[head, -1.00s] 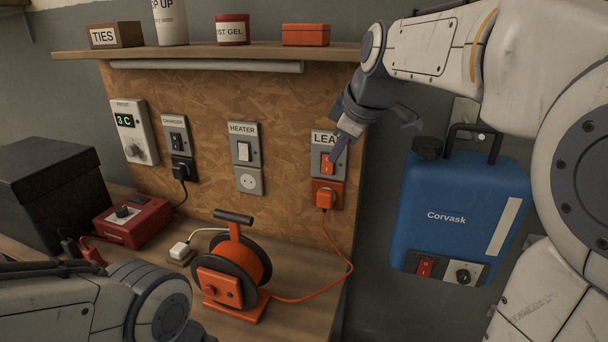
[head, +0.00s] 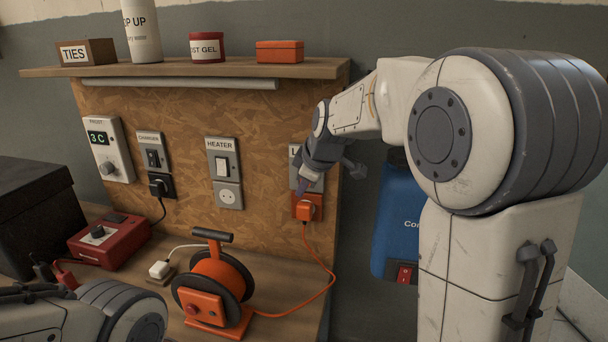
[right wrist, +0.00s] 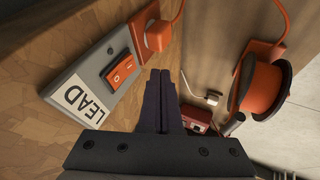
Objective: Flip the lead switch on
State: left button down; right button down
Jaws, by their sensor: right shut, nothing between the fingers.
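The lead switch is an orange rocker (right wrist: 121,72) on a grey plate (right wrist: 95,75) marked LEAD, seen in the right wrist view. I cannot tell which way the rocker is tilted. In the head view my right gripper hides the rocker and most of the plate (head: 293,168). My right gripper (head: 302,189) is shut and empty, its tips near the orange plug (head: 309,208) under the plate. In the right wrist view the shut fingers (right wrist: 160,74) appear beside the rocker, with a visible gap. My left arm shows at the lower left, but its gripper is out of view.
The heater switch (head: 222,166) and charger switch (head: 152,158) are further left on the board. A shelf (head: 200,69) is above. A blue tank (head: 395,220) hangs right, partly behind my right arm.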

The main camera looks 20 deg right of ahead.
jog(key=shift+w+d+p, duration=0.35)
jog(key=shift+w+d, duration=0.6)
jog(key=shift+w, duration=0.3)
jog(key=shift+w+d+f+t+b, duration=0.1)
jog(key=shift+w+t+b, duration=0.15)
jog(key=shift+b, duration=0.65)
